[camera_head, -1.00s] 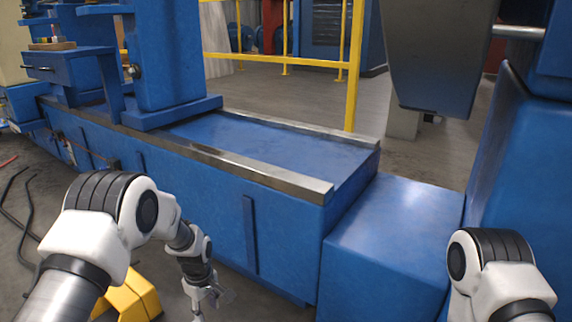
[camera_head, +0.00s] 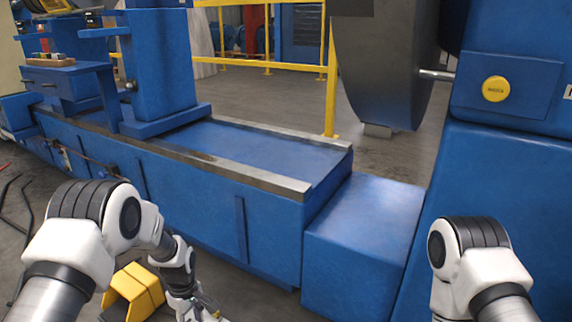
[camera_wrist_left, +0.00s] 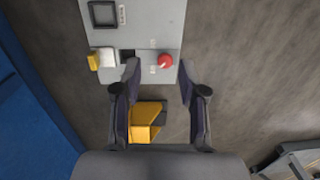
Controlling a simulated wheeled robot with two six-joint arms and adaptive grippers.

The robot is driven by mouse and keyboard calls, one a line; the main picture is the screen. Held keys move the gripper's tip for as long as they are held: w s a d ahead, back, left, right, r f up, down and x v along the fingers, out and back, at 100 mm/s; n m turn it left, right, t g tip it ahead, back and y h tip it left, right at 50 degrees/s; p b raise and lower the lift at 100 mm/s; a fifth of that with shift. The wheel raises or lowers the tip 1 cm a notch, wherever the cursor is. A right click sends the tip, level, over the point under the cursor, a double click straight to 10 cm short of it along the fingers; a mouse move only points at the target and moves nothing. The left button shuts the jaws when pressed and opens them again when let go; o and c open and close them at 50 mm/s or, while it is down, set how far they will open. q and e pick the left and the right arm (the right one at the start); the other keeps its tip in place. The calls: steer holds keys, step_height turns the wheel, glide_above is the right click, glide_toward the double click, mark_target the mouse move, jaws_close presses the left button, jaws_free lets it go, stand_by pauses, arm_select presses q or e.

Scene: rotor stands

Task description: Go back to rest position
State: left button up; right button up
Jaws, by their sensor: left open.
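My left arm comes in from the lower left in the head view and hangs down in front of the blue machine bed (camera_head: 225,195). Its gripper (camera_head: 205,312) is at the bottom edge of that view, partly cut off. In the left wrist view the left gripper (camera_wrist_left: 160,72) has its two dark fingers spread apart with nothing held between them. My right arm shows at the lower right of the head view, bent downward, and its gripper is out of frame.
A yellow object (camera_head: 135,290) stands on the floor near my left arm. A grey control panel (camera_wrist_left: 142,22) with a red knob (camera_wrist_left: 165,61) lies beyond the fingers. A blue block (camera_head: 362,235) stands ahead. Yellow railing (camera_head: 331,80) is behind.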

arm_select(q)
steer(key=s+r+m+p, duration=1.1)
steer(key=s+r+p, duration=1.9)
steer(key=s+p, duration=0.3)
steer(key=shift+a+m+t+p, duration=0.3)
steer(key=shift+a+t+p, duration=0.15)
steer(key=shift+p, duration=0.55)
